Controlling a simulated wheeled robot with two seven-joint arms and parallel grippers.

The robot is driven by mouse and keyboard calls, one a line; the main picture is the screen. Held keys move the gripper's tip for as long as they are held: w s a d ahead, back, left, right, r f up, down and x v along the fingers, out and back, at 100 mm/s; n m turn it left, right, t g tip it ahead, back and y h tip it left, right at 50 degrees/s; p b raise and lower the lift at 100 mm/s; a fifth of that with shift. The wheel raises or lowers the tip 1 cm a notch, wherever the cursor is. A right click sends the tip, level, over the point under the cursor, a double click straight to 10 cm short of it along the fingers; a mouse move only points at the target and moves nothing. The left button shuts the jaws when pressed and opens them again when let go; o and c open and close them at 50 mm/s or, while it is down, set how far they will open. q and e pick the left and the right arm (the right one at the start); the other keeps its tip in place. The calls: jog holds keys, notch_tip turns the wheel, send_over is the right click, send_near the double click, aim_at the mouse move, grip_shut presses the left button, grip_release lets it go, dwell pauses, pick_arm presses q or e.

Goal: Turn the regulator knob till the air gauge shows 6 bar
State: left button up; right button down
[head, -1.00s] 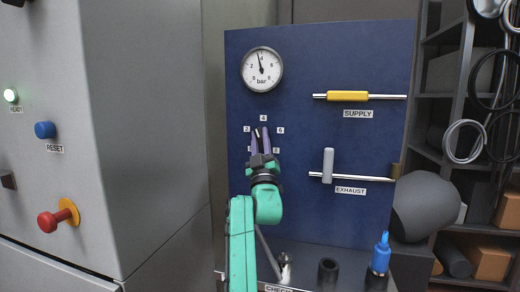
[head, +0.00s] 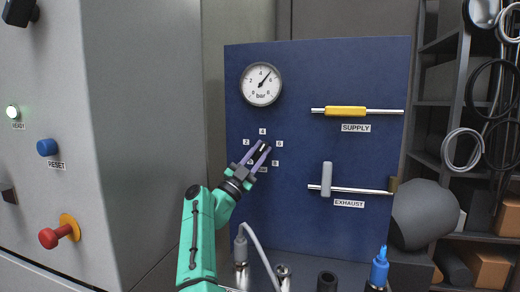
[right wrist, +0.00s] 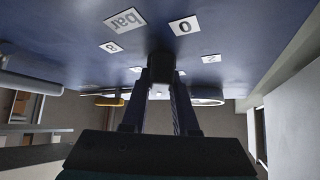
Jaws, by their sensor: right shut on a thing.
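The round white air gauge (head: 262,84) is at the upper left of the blue panel (head: 300,75). Its needle points up and to the right, between 4 and 6. The regulator knob (head: 264,148) is below it, inside a ring of number labels, and mostly hidden by my fingers. My right gripper (head: 266,146) is shut on the knob, tilted up and to the right. In the right wrist view the dark knob (right wrist: 160,68) sits between the two fingers (right wrist: 159,92). My left gripper is not in view.
To the right on the panel are the yellow SUPPLY handle (head: 345,111) and the grey EXHAUST handle (head: 327,178). A blue-topped bottle (head: 379,268) and a hose (head: 262,250) stand low in front. The grey cabinet (head: 130,130) with buttons is at the left.

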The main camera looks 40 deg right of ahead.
jog(key=shift+m+g+y+p, duration=0.3)
jog(key=shift+m+g+y, duration=0.2)
jog(key=shift+m+g, duration=1.2)
jog(key=shift+m, duration=0.4)
jog(key=c, duration=0.7)
grip_release()
jog(key=shift+d, duration=0.1)
jog(key=b+v, duration=0.4)
jog(key=v, duration=1)
jog(key=shift+a+f, duration=0.1)
jog(key=shift+a, duration=0.25)
